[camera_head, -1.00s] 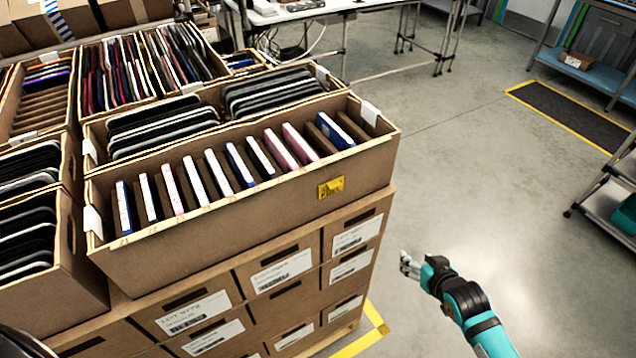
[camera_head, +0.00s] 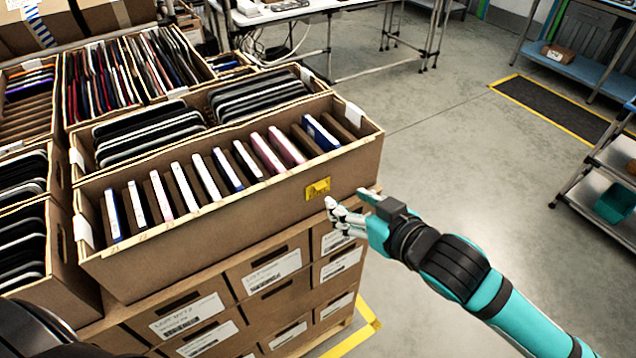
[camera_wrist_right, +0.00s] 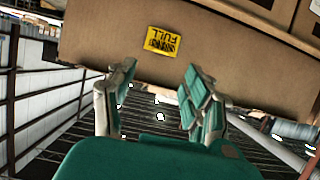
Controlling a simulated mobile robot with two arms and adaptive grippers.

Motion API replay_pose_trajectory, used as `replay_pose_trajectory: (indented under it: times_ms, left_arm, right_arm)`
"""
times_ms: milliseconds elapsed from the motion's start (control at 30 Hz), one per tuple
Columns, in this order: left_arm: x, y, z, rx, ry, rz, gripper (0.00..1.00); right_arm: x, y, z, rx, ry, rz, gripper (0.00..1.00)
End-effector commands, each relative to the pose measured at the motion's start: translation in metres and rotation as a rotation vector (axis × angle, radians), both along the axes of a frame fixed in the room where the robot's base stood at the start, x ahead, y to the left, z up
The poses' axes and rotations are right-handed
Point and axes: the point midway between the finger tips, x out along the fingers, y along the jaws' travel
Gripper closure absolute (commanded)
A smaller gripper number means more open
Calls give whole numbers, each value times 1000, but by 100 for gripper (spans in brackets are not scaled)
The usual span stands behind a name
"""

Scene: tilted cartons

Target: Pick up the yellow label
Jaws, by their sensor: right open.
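The yellow label (camera_head: 318,188) is on the front face of the long front carton (camera_head: 215,222), near its right end. In the right wrist view the label (camera_wrist_right: 163,41) shows upside down with dark print reading FULL. My right gripper (camera_head: 336,212) is just below and to the right of the label in the head view. In the right wrist view my right gripper (camera_wrist_right: 155,85) is open and empty, its two fingers apart, with the label beyond and between the fingertips. The label is apart from the fingers. My left gripper is not in view.
The front carton holds a row of thin boxed items and rests on stacked cartons with white labels (camera_head: 272,272). More open cartons of dark flat items (camera_head: 150,135) stand behind. Open floor (camera_head: 455,170) lies to the right.

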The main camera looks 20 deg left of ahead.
Motion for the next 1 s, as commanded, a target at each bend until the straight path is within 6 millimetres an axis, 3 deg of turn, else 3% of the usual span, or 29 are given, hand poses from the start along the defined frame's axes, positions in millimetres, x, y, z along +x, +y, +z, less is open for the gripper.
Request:
replay_pose_trajectory:
  times_ms: [100,367,700,967,1000]
  left_arm:
    - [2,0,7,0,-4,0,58]
    - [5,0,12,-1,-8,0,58]
    - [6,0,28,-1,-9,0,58]
    - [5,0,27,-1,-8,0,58]
    - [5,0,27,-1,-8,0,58]
  right_arm:
    - [12,16,-6,0,0,-1,48]
    - [23,29,-14,-1,-1,-1,48]
    - [45,60,-35,0,-2,-1,48]
    - [47,62,-37,1,-2,-1,48]
    - [47,62,-37,0,-2,-1,52]
